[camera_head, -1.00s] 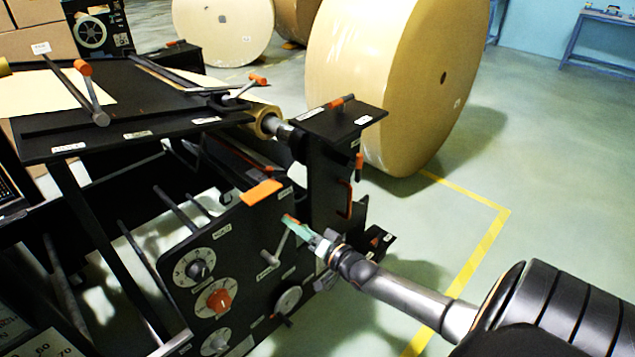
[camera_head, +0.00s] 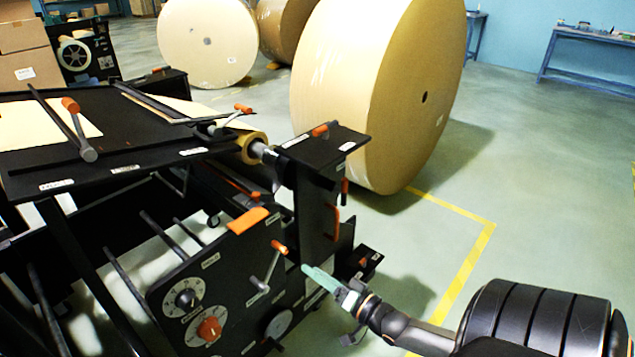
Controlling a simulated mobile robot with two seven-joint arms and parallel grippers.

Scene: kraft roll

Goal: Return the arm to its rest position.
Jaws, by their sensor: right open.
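My right arm comes in from the lower right, and its gripper (camera_head: 325,278) has greenish fingers pointing to the upper left. The gripper is open, and nothing shows between its fingers. It is just right of an orange-tipped crank lever (camera_head: 272,262) on the machine's black front panel, with a small gap between them in the picture. My left gripper is out of view.
The black machine (camera_head: 112,163) fills the left side, with dials and orange levers. A large kraft roll (camera_head: 365,90) stands behind it. A yellow floor line (camera_head: 468,264) crosses open green floor at right. A blue bench (camera_head: 585,60) stands far right.

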